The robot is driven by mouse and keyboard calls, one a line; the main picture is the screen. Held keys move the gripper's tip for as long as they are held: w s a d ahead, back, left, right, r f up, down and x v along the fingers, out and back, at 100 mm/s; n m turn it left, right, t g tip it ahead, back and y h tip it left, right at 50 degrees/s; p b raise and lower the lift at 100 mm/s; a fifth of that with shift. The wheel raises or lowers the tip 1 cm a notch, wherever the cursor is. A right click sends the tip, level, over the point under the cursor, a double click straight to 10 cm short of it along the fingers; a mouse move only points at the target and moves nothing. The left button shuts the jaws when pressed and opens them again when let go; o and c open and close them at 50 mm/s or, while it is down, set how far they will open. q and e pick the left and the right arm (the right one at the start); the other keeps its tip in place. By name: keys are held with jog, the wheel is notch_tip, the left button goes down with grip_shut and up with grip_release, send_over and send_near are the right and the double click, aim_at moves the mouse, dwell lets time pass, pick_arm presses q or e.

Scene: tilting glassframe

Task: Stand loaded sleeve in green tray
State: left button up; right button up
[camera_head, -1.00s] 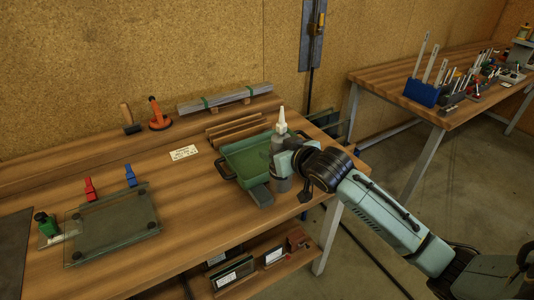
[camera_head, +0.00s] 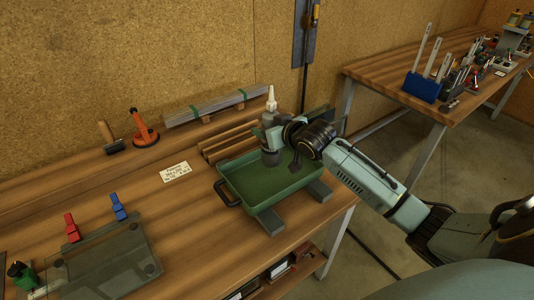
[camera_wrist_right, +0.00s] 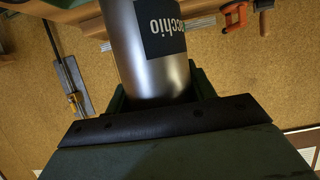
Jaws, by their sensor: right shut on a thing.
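The loaded sleeve (camera_head: 270,157) is a grey cylinder with a white pointed nozzle on top. It is upright inside the outline of the green tray (camera_head: 270,203), at the tray's back part. I cannot tell whether its base touches the tray floor. My right gripper (camera_head: 271,138) is shut on the sleeve and comes at it from the right. In the right wrist view the sleeve (camera_wrist_right: 150,75) is a shiny grey cylinder with a dark label, close against the gripper; its base is hidden. My left gripper is not in view.
Grey blocks (camera_head: 319,191) stick out under the tray's front and right sides. Wooden strips (camera_head: 230,144) lie behind it, with a bundle of grey strips (camera_head: 215,107) further back. A glass plate (camera_head: 105,262) with clamps lies at left. The tabletop between is mostly clear.

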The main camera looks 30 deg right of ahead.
notch_tip(320, 180, down, 2)
jog(key=shift+s+f, duration=0.1)
jog(key=shift+s, duration=0.05)
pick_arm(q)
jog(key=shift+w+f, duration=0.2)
pick_arm(e)
jog(key=shift+f, duration=2)
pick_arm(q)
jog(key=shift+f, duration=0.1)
pick_arm(e)
jog(key=shift+f, duration=0.15)
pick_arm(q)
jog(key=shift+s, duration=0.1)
pick_arm(e)
jog(key=o, duration=1.3)
jog(key=shift+s, duration=0.15)
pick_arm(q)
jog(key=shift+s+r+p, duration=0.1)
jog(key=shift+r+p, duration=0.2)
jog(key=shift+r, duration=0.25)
pick_arm(e)
jog(key=v, duration=1.1)
jog(key=shift+s+r, duration=0.25)
